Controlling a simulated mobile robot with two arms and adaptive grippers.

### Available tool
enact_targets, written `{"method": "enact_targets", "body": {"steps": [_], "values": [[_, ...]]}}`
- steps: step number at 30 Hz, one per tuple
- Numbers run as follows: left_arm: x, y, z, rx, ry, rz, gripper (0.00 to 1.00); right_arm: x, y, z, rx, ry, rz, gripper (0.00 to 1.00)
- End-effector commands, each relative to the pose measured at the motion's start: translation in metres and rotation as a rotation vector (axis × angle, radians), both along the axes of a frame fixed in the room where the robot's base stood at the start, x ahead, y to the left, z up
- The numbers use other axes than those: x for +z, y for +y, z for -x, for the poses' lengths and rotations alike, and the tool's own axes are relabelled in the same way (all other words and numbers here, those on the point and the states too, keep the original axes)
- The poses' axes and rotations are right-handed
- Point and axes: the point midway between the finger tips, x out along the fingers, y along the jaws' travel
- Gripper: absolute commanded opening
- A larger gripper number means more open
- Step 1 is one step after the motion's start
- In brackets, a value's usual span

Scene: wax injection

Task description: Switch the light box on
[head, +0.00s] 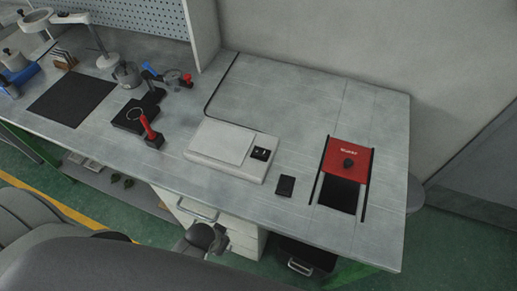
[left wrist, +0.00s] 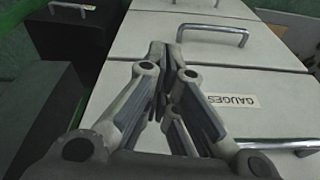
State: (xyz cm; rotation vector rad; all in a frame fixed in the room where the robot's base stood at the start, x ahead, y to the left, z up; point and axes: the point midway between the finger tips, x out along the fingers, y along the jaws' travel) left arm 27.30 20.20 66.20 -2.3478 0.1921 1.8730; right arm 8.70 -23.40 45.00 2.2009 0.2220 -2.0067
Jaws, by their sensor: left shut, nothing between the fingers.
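The light box (head: 232,170) is a flat pale box with a whitish panel (head: 222,141) on top, lying on the middle of the bench in the head view. A small black switch block (head: 261,154) sits at the right end of its top; its position is too small to read. The panel shows no clear glow. My left gripper (left wrist: 168,50) is shut and empty in the left wrist view, in front of the white drawers, away from the light box. A grey part of my left arm shows below the bench's front edge in the head view. My right gripper is out of view.
A small black item (head: 285,186) lies right of the light box, then a red plate (head: 347,158) with a black knob. A red-handled tool (head: 150,132) on a black stand is to the left. White drawers (left wrist: 235,65) with metal handles are below the bench (head: 300,110).

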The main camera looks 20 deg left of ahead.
Motion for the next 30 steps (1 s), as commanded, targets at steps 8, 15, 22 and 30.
{"method": "enact_targets", "body": {"steps": [8, 15, 22, 30], "values": [[0.085, -0.001, -0.013, 0.006, -0.040, 0.004, 0.00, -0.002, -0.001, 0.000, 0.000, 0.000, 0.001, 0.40], [0.153, 0.001, -0.010, 0.013, -0.072, 0.004, 0.00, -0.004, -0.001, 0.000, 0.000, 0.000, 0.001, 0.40], [0.207, 0.005, -0.034, 0.105, -0.265, 0.017, 0.00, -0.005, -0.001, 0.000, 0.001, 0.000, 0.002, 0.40], [0.227, 0.003, -0.084, 0.213, -0.559, 0.074, 0.00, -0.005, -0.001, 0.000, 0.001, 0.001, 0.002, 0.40]]}}
